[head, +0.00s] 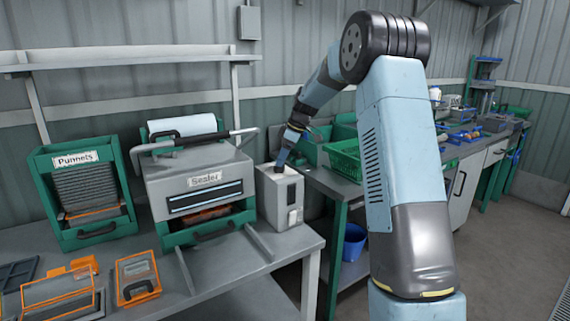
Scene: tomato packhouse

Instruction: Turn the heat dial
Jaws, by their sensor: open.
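A grey control box (283,200) stands on the bench just right of the grey sealer (205,165), which is labelled "Sealer". The box has a pale plate with a dark slot on its front. My arm reaches down from the right, and my gripper (280,164) is at the top of the box, pointing down. My gripper is open, but its fingertips are small and hard to make out here. I cannot make out the heat dial; my gripper may cover it. I cannot tell whether the fingers touch anything.
A green rack labelled "Punnets" (122,224) stands left of the sealer. Orange-rimmed trays (136,275) lie at the bench's front left. A green crate (343,166) is on the bench to the right. A blue bucket (353,243) is below.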

